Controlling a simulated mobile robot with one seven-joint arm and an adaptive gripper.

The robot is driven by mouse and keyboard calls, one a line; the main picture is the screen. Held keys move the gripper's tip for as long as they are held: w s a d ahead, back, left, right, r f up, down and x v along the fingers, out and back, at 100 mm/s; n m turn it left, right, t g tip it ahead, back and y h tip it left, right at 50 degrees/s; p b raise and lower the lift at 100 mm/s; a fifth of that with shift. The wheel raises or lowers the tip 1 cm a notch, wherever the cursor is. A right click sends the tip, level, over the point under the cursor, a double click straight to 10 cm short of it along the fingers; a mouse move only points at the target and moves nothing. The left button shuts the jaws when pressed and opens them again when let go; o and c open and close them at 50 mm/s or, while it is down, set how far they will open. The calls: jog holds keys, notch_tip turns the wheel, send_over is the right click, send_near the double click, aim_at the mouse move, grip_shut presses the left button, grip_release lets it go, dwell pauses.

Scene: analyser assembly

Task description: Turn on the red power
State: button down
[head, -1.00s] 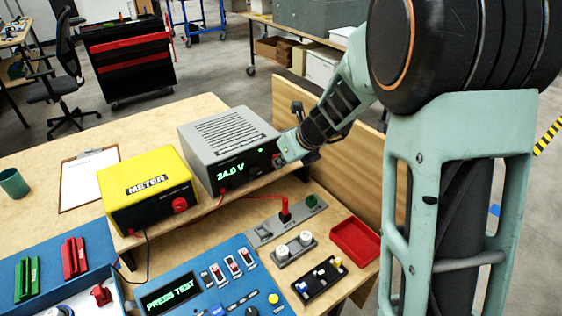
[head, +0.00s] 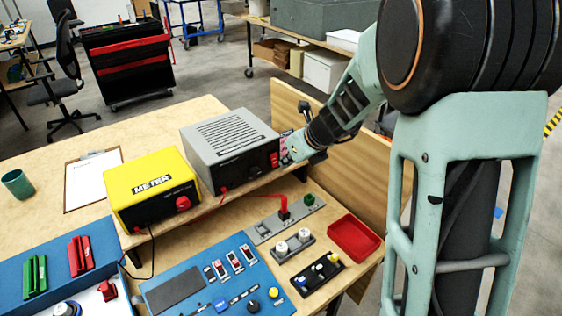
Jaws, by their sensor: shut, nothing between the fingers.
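The grey power supply (head: 228,148) stands on the raised shelf at the back of the bench. Its front display is dark. A small red switch (head: 274,160) shows at the right end of its front panel. My gripper (head: 288,150) is shut and empty, close to the right front corner of the supply, just right of the red switch. Whether the fingertips touch the supply cannot be told from this view. The blue test panel (head: 205,275) in front has a dark screen (head: 175,290).
A yellow meter (head: 150,187) stands left of the supply, with a red lead across the shelf. A red tray (head: 354,238) and grey connector blocks (head: 291,245) lie in front. A wooden board (head: 335,150) rises behind my gripper.

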jog(key=p+v, duration=0.2)
jog(key=v, duration=0.8)
jog(key=shift+r+p, duration=0.35)
jog(key=shift+p, duration=0.05)
